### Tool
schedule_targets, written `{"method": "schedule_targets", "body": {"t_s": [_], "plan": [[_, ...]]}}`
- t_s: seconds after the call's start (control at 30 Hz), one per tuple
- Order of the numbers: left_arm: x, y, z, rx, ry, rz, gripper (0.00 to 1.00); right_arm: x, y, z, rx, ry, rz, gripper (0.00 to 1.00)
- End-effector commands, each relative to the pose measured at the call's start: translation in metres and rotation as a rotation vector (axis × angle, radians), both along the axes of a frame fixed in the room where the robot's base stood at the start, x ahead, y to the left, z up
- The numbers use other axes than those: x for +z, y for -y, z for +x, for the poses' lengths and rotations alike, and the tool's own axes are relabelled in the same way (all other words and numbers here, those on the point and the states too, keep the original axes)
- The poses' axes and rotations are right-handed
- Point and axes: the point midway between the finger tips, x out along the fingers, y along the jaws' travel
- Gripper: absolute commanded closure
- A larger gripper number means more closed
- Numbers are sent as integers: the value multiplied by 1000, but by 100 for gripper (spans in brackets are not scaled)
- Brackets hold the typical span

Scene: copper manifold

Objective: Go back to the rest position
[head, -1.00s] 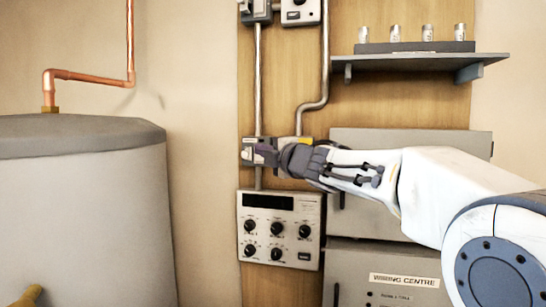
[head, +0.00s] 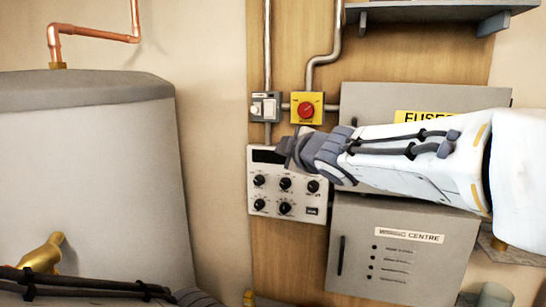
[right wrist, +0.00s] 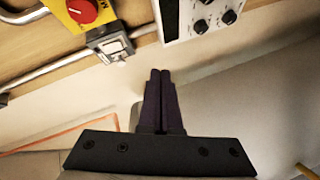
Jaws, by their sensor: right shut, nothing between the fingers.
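My right gripper (head: 284,150) reaches in from the right in the head view, in front of the upper part of the grey control panel with black knobs (head: 286,195). In the right wrist view its two dark fingers (right wrist: 160,75) lie together, shut with nothing between them. My left arm shows only along the bottom left edge of the head view. Its gripper end (head: 190,297) is mostly cut off by the frame, so its fingers cannot be made out.
A yellow box with a red rotary switch (head: 307,107) and a small grey switch (head: 264,107) sit above the panel. The fuse box (head: 370,100) and wiring centre (head: 400,245) stand right, partly behind my right arm. A grey tank (head: 90,170) with a brass fitting (head: 42,258) stands left.

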Motion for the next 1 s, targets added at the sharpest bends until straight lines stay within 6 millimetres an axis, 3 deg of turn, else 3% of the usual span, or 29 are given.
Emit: {"method": "schedule_targets", "body": {"t_s": [0.03,0.2,0.27,0.4,0.5,0.6,0.7,0.8,1.0], "plan": [[0,0,0,0,0,0,50,-35,-6,-19,-38,-126,60,100],[0,0,0,0,0,0,50,-143,-8,-92,-215,-535,211,100],[0,0,0,0,0,0,50,-176,-8,-124,-274,-672,241,100],[0,0,0,0,0,0,50,-241,-4,-207,-412,-975,268,100],[0,0,0,0,0,0,50,-274,1,-265,-506,-1161,261,100],[0,0,0,0,0,0,50,-293,7,-311,-583,-1301,245,100],[0,0,0,0,0,0,50,-303,13,-342,-633,-1390,229,100],[0,0,0,0,0,0,50,-307,16,-356,-658,-1432,221,100],[0,0,0,0,0,0,50,-308,16,-359,-664,-1440,221,100]]}}
